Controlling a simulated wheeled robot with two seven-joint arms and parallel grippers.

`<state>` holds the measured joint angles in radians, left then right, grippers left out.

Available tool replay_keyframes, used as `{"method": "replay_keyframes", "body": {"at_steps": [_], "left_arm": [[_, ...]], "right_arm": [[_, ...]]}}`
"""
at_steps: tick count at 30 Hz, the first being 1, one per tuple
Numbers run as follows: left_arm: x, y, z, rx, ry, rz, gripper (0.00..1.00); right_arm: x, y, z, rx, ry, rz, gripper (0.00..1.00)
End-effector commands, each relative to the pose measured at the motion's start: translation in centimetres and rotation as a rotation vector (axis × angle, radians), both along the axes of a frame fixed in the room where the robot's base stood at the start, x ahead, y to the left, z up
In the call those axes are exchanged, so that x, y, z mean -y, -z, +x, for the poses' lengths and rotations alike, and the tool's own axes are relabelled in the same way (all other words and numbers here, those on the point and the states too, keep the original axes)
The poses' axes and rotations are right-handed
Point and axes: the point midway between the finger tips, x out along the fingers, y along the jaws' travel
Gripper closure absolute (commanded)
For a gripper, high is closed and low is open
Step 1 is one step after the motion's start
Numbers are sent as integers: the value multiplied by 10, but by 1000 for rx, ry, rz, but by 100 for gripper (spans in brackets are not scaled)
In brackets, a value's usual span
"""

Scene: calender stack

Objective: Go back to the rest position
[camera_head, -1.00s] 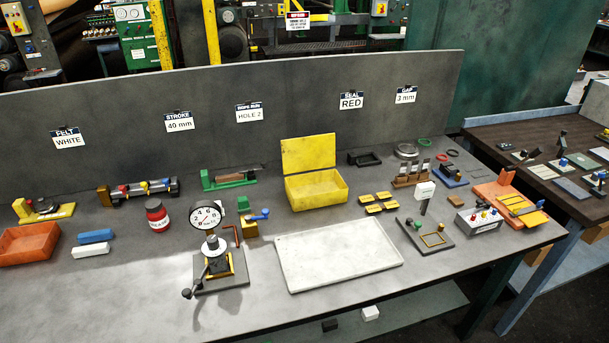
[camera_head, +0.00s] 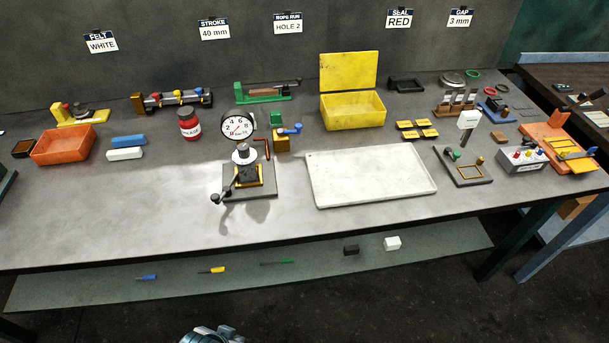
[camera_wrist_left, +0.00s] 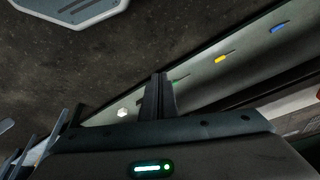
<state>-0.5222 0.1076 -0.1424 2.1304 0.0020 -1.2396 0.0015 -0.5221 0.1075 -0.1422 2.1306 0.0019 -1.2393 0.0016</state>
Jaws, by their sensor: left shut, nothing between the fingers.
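My left gripper (camera_wrist_left: 159,80) shows in the left wrist view with its two dark fingers together and nothing between them. It is in front of the bench and points toward the lower shelf, touching nothing that I can see. In the head view, only a small grey-blue part of my own body (camera_head: 213,335) shows at the bottom edge, in front of the bench. My right gripper is not in view.
The grey bench (camera_head: 110,220) holds a dial press (camera_head: 247,175), white tray (camera_head: 370,175), yellow box (camera_head: 352,110), orange bin (camera_head: 63,146) and red jar (camera_head: 189,125). The lower shelf (camera_head: 330,265) holds small tools and blocks. The floor in front is clear.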

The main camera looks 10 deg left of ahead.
Motion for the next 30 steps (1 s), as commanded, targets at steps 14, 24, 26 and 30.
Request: {"method": "replay_keyframes", "body": {"at_steps": [14, 24, 26, 30], "left_arm": [[18, 271, 0, 77, 19, -38, 100], [20, 350, -20, 116, 27, -52, 100], [20, 352, -21, 118, 28, -52, 100], [20, 351, -21, 119, 28, -53, 100]], "right_arm": [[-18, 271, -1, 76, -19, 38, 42], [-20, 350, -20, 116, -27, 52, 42], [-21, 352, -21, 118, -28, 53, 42], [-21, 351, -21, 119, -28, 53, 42]]}}
